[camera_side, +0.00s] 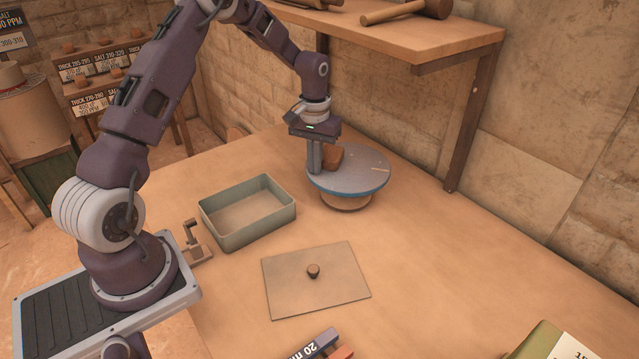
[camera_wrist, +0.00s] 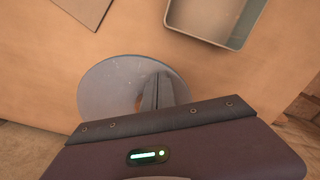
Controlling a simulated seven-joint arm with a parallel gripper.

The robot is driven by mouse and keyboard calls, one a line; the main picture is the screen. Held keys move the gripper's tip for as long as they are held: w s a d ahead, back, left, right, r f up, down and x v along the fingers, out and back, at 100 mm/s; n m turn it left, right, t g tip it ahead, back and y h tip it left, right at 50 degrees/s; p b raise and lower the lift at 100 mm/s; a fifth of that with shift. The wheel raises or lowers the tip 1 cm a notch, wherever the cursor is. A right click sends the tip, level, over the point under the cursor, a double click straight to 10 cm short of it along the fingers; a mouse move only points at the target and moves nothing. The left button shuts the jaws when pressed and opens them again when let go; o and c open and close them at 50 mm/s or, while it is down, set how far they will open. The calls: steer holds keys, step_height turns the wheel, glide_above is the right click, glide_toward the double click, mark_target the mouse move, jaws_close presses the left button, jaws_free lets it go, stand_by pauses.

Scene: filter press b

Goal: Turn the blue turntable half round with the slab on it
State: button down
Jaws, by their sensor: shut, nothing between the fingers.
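The blue turntable (camera_side: 352,187) stands on the table near the back wall, a round grey-topped disc with a blue rim on a tan base. A pale line marks its top at the right. The slab (camera_side: 331,154), a small brown block, sits toward the disc's back left, partly behind my gripper. My gripper (camera_side: 314,172) points down, fingers together and empty, at the disc's left edge beside the slab; I cannot tell whether it touches either. In the wrist view my gripper (camera_wrist: 157,78) is over the turntable (camera_wrist: 108,88); the slab is mostly hidden there.
An open grey-green tray (camera_side: 250,236) stands left of the turntable. A flat lid with a dark knob (camera_side: 330,290) lies in front. A small stand (camera_side: 196,242) is by my base. A shelf (camera_side: 430,38) with mallets overhangs behind, its post (camera_side: 464,135) right of the turntable.

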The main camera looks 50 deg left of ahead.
mark_target(331, 185)
steer(key=shift+s+d, duration=0.1)
steer(key=shift+d, duration=0.05)
steer(key=shift+s+d, duration=0.1)
steer(key=shift+d, duration=0.75)
steer(key=shift+d, duration=0.95)
steer(key=shift+d, duration=0.15)
steer(key=shift+w+d, duration=0.3)
steer(key=shift+d, duration=0.45)
steer(key=shift+d, duration=0.1)
